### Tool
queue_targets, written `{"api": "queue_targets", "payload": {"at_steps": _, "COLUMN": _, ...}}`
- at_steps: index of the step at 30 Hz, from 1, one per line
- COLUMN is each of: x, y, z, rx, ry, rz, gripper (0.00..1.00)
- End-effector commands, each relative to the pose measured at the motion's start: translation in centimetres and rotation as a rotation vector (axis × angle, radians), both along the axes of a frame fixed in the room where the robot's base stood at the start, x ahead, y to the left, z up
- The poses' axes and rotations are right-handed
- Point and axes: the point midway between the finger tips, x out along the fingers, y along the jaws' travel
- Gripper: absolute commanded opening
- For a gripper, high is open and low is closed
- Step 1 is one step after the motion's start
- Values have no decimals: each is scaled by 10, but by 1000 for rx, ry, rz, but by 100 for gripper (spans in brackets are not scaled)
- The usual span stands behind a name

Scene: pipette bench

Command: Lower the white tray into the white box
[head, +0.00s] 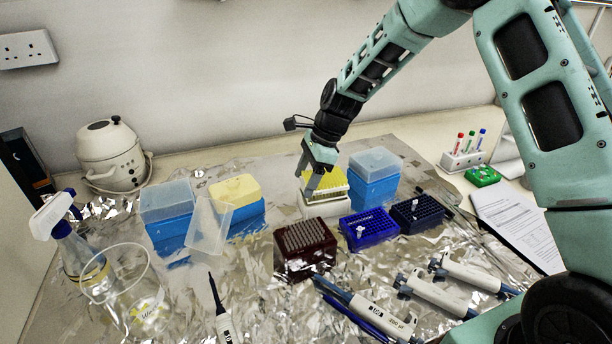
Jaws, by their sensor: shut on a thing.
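My gripper (313,182) hangs at the middle of the bench, pointing down, shut on the white tray (331,190), which is filled with yellow tips. The tray is at the mouth of the white box (327,209), directly above it or partly in it; I cannot tell how much gap is left. The gripper's fingers cover the left part of the tray. The box stands on the foil-covered bench, and its back side is hidden by the tray.
A blue box with a clear lid (374,180) stands close right of the white box. A dark red rack (305,246) and a blue rack (368,230) stand in front. Blue boxes (168,212) and a tilted clear lid (209,226) are at left. Pipettes (380,316) lie in front.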

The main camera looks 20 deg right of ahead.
Motion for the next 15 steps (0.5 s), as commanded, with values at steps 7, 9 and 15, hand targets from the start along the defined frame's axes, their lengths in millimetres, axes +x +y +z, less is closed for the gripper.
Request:
{"api": "queue_targets", "payload": {"at_steps": 7, "x": 0, "y": 0, "z": -2, "rx": 0, "ry": 0, "rz": 0, "gripper": 40}}
{"api": "queue_targets", "payload": {"at_steps": 9, "x": 0, "y": 0, "z": -3, "rx": 0, "ry": 0, "rz": 0, "gripper": 40}}
{"api": "queue_targets", "payload": {"at_steps": 15, "x": 0, "y": 0, "z": -10, "rx": 0, "ry": 1, "rz": 1, "gripper": 40}}
